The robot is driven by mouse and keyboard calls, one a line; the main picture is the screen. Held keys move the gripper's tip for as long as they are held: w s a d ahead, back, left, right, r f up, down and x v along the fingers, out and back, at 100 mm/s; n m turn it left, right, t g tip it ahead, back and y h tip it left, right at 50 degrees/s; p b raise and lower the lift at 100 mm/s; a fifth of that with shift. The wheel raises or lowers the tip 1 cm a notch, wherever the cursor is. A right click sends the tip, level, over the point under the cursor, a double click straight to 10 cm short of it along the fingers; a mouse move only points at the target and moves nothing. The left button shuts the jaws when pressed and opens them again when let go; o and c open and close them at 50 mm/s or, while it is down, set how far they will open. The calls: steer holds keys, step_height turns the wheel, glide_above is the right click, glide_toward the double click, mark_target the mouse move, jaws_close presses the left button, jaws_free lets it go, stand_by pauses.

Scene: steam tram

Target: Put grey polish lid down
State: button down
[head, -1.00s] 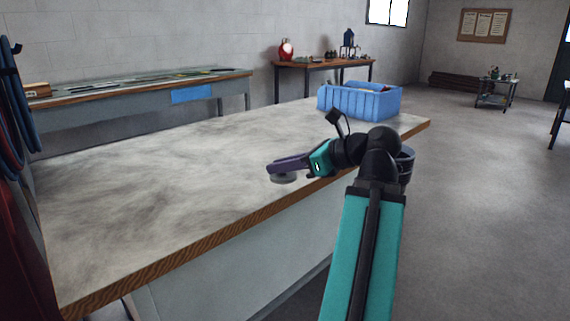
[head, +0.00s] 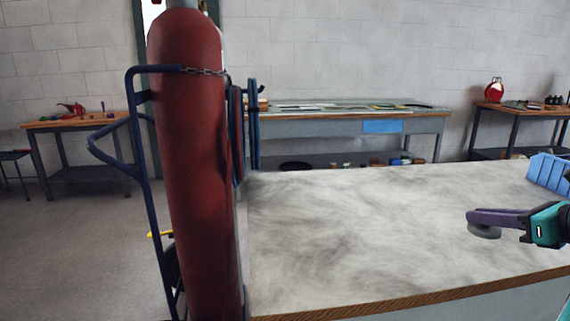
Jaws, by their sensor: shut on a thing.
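My gripper (head: 490,219) is at the right of the head view, over the front right part of the grey-topped bench (head: 340,230). Its purple fingers are shut on the grey polish lid (head: 485,231), a small flat grey disc under the fingertips. The lid looks level. I cannot tell whether it touches the bench top or hangs just above it. Part of the lid is hidden by the fingers.
A red gas cylinder (head: 190,160) on a blue trolley (head: 143,150) stands at the bench's left end. A blue crate (head: 549,172) sits on the bench at the right edge. The bench's middle and left are bare. A long workbench (head: 300,117) stands behind.

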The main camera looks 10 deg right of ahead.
step_height(320, 180, up, 16)
steer(key=p, duration=1.5)
